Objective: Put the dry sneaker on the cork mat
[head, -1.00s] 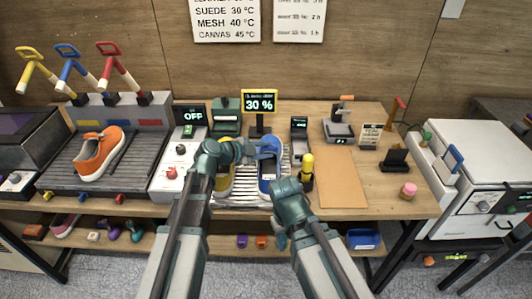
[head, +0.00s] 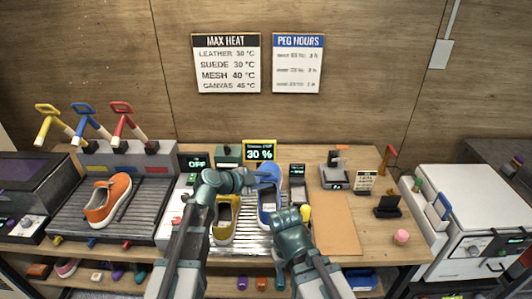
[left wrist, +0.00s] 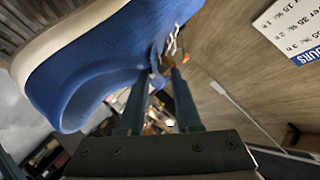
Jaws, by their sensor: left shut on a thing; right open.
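A blue sneaker (head: 268,201) with a white sole is held tilted in my left gripper (head: 254,178), above the metal rack. In the left wrist view the blue sneaker (left wrist: 95,60) fills the upper left, its edge between the fingers of my left gripper (left wrist: 160,72). The cork mat (head: 337,226) lies flat and bare on the table, right of the sneaker. My right gripper (head: 279,238) appears low, in front of the rack and left of the mat; its fingers are mostly hidden by its own wrist. A yellow sneaker (head: 225,222) rests on the rack (head: 254,243).
An orange sneaker (head: 107,198) sits on the ribbed tray at the left. A display (head: 260,151) reading 30 % stands behind the rack. A yellow-topped bottle (head: 305,213) stands between rack and mat. A dark stand (head: 388,207) and a pink object (head: 401,237) are right of the mat.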

